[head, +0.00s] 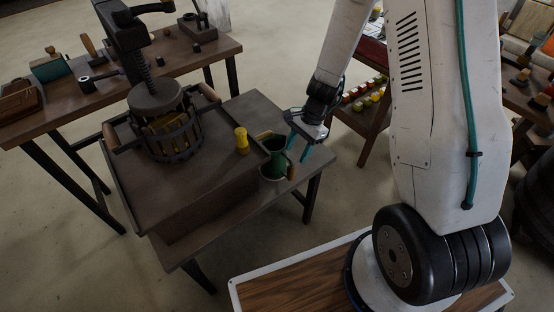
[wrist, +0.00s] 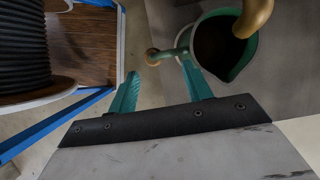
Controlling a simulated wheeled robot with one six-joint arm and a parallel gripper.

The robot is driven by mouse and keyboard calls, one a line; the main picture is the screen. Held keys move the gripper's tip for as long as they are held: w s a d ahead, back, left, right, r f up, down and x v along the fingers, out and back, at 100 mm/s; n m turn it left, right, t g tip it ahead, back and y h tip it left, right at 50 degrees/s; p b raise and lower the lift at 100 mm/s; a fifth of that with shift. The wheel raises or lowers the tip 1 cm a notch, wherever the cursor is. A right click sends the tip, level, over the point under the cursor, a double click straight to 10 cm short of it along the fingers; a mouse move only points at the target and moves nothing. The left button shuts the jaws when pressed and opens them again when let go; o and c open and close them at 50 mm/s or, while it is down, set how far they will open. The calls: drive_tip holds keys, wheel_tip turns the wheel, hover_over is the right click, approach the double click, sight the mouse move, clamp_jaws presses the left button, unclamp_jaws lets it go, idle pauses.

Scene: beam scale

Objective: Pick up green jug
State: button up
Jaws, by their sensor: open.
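The green jug (head: 277,157) stands near the right edge of the dark table, with tan handle parts on it. In the wrist view the jug (wrist: 225,70) is at top right, with a dark opening and a brass-coloured piece across its rim. My gripper (head: 297,153) is open just right of the jug. In the wrist view its teal fingers (wrist: 160,70) are apart; the right one overlaps the jug's side, and I cannot tell whether they touch.
A yellow cylinder (head: 241,140) stands just left of the jug. A slatted press (head: 172,138) with a tall screw stands further left on the same table. A bench (head: 100,95) with tools is behind. A rack of coloured jars (head: 365,95) is at the back right.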

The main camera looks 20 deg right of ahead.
sight(294, 167)
drive_tip(key=x, duration=0.5)
drive_tip(key=d+x, duration=0.1)
drive_tip(key=x, duration=0.1)
drive_tip(key=shift+s+f, duration=0.4)
drive_tip(key=shift+c, duration=0.3)
clamp_jaws()
